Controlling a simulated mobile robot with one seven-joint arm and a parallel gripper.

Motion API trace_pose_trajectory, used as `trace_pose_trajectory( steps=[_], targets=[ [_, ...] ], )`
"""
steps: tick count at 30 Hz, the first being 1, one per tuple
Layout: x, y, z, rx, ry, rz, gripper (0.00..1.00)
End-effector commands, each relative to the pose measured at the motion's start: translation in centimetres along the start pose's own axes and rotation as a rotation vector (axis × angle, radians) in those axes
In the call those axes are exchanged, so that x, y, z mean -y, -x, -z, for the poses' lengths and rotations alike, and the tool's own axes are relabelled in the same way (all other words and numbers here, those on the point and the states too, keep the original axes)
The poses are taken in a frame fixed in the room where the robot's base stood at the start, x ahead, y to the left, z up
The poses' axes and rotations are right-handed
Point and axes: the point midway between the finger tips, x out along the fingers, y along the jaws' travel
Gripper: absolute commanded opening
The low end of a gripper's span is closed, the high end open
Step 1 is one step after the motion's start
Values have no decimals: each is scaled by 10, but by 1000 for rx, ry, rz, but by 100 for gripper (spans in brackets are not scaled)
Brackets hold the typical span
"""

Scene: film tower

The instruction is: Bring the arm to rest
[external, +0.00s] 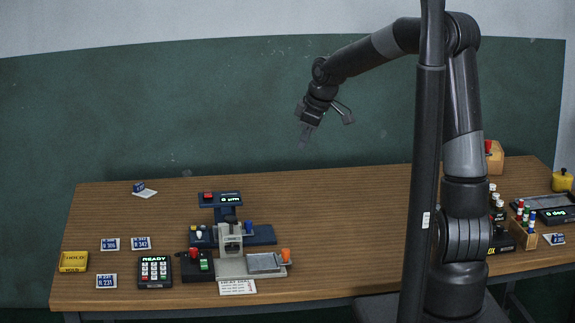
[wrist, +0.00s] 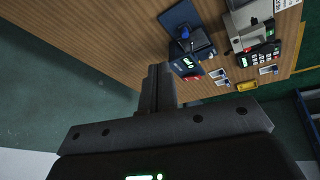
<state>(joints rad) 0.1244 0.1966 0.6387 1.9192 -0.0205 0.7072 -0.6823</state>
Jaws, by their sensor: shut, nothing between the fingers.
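My gripper (external: 307,133) hangs from the arm in the external view, high above the back of the wooden table and in front of the green wall panel. It is shut and empty, its fingers pointing down. In the wrist view the closed fingers (wrist: 157,88) show as one dark bar in front of the table top. No part of the gripper touches anything. My arm is raised and bent, reaching left from its column.
The wooden table (external: 340,220) carries a press-like device (external: 232,245), a keypad reading READY (external: 155,270), a yellow tray (external: 74,261) and small labelled cards (external: 141,243). Bottles (external: 496,205) and an orange box (external: 494,157) stand at right. The table's middle is clear.

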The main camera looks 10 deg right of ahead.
Motion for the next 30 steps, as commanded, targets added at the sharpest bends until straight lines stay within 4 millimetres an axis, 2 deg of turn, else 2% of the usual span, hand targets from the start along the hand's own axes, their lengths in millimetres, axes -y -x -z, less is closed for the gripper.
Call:
trace_pose_trajectory(
  steps=[1,11,18,24,30],
  targets=[
    [1,14,-14,22,-37,-33,0],
    [12,94,-111,105,-368,-209,0],
    [38,146,-181,89,-641,-306,0],
    [70,175,-236,34,-872,-350,0],
    [97,186,-273,-25,-1041,-356,0]
  ],
)
